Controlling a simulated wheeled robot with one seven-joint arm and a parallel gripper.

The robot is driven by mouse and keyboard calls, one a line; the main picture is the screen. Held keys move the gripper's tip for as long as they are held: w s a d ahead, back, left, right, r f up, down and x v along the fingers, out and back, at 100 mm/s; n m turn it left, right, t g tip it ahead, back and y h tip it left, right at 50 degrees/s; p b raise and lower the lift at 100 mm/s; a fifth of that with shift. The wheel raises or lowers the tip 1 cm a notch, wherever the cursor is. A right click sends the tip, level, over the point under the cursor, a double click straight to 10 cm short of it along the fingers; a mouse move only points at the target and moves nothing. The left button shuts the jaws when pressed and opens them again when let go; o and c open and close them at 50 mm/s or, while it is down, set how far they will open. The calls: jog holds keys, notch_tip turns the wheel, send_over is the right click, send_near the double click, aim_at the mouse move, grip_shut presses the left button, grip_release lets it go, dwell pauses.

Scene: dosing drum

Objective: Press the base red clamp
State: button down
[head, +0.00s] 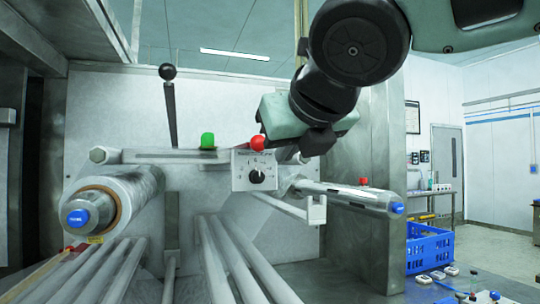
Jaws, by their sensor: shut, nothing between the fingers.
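A round red knob (257,143) sits on top of the grey control box (254,171) in the middle of the machine. A small red part (363,181) shows on the right roller, and another (69,249) lies at the lower left by the left roll. I cannot tell for sure which red part is the base red clamp. My gripper (285,118) is in front of the machine panel, just above and right of the red knob. It is shut and empty. Its fingertips are mostly hidden by its own body, so contact with the knob cannot be told.
A green knob (207,141) stands left of the red one, with a black-topped lever (170,105) behind. The film roll (110,200) and right roller (345,196) stick out towards me. A blue crate (428,248) stands at the right.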

jog(key=x, duration=1)
jog(key=shift+w+a+r+p, duration=0.1)
jog(key=shift+r+p, duration=0.15)
jog(key=shift+r, duration=0.4)
jog(key=shift+s+a+r+p, duration=0.15)
jog(key=shift+r+p, duration=0.15)
jog(key=shift+r, duration=0.35)
jog(key=shift+w+a+r+p, duration=0.15)
jog(key=shift+r+p, duration=0.1)
jog(key=shift+r, duration=0.4)
